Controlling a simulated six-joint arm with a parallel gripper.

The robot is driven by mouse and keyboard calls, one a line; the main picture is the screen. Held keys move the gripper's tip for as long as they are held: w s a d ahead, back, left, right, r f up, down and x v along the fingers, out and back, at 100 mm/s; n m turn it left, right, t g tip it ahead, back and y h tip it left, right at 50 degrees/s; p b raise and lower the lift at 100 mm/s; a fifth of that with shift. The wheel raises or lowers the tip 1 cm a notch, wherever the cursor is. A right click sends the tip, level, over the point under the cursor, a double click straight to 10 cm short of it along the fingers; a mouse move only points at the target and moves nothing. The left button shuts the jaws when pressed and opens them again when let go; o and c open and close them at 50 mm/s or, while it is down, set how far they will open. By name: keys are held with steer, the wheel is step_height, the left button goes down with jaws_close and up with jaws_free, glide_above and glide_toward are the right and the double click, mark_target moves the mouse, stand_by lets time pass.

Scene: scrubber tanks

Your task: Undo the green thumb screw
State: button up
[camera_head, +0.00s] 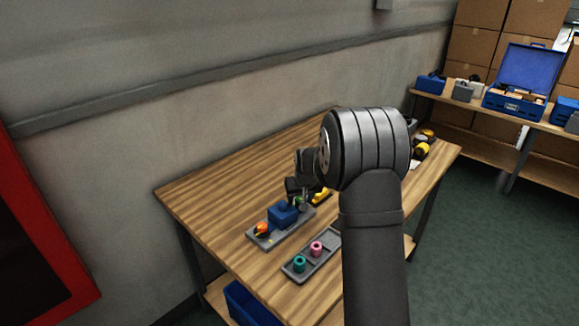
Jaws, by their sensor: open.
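A grey base plate (268,241) on the wooden table carries a blue block (282,216) and an orange knob (262,229) at its near left end. A small patch of green (298,201), which looks like the green thumb screw, shows at the far right side of the block. My gripper (298,196) is open, just above or around this green part. It hides most of the green part, and I cannot tell whether the fingers touch it. A yellow part (322,195) lies just right of my gripper.
A grey tray (297,274) right of the plate holds a teal piece (299,264) and a pink piece (316,248). Yellow and black items (423,149) stand at the table's far right. The table's left part (220,190) is clear. A wall runs behind.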

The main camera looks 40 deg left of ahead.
steer(key=m, duration=0.1)
steer(key=m+t+h, duration=0.1)
steer(key=m, duration=0.1)
steer(key=shift+s+a+m, duration=0.15)
steer(key=shift+m, duration=0.15)
steer(key=m+h, duration=0.1)
steer(key=m, duration=0.3)
steer(key=shift+a+t, duration=0.1)
steer(key=shift+t, duration=0.3)
steer(key=v, duration=1.7)
steer(key=shift+a+r+h, duration=0.2)
steer(key=shift+a+h, duration=0.1)
steer(key=shift+a, duration=0.05)
steer(key=shift+s, duration=0.1)
steer(key=w+f+n, duration=0.1)
steer(key=w+f, duration=0.1)
steer(key=f, duration=0.3)
steer(key=w+a+f+n+y, duration=0.1)
steer(key=w+f+n, duration=0.1)
steer(key=f, duration=0.3)
steer(key=w+f+n+g, duration=0.1)
steer(key=w+f, duration=0.1)
steer(key=f, duration=0.3)
steer(key=shift+w+a+f+n+y, duration=0.2)
steer(key=shift+w+f+n+y, duration=0.1)
steer(key=shift+y, duration=0.1)
steer(key=shift+s, duration=0.1)
steer(key=shift+c, duration=0.4)
